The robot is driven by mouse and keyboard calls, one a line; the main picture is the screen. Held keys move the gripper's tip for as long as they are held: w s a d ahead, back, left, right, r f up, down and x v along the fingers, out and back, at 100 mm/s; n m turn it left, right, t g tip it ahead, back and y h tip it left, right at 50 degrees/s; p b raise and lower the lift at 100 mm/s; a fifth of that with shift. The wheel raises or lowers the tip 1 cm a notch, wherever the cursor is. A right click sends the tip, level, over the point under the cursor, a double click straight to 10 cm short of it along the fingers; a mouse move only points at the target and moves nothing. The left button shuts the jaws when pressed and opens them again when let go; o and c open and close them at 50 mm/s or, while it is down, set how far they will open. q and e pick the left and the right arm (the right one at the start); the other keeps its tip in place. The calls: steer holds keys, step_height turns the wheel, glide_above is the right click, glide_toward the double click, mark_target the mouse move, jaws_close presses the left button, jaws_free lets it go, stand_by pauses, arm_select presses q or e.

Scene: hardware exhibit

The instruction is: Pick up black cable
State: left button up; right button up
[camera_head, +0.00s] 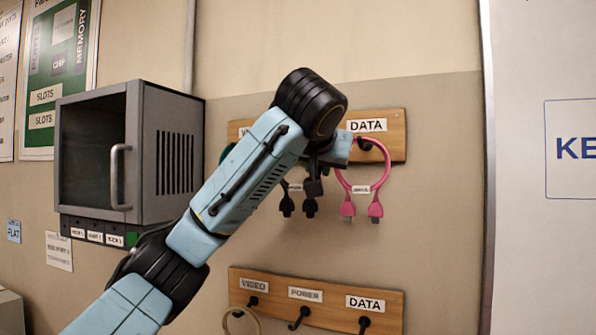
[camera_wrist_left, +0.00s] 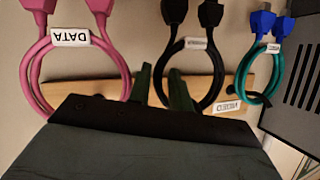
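The black cable (camera_wrist_left: 217,70) hangs as a loop on the upper wooden rack, between the pink and teal cables in the left wrist view. In the head view its two plugs (camera_head: 287,206) hang down below my left wrist, which hides most of the loop. My left gripper (camera_wrist_left: 162,86) has its two dark fingers apart, close to the near side of the black loop. One strand seems to lie between the fingers, but I cannot tell whether they touch it. In the head view the fingers are mostly hidden by my wrist. My right gripper is not in view.
The pink cable (camera_head: 378,185) hangs close on the right under the DATA label. The teal cable (camera_wrist_left: 246,80) hangs beside the black one. A grey cabinet (camera_head: 175,150) stands out at left. A lower rack (camera_head: 385,291) with hooks holds a tan loop (camera_head: 255,327).

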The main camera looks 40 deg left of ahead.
arm_select(q)
steer(key=shift+x, duration=1.2)
steer(key=shift+s, duration=0.1)
jaws_close()
steer(key=shift+r, duration=0.2)
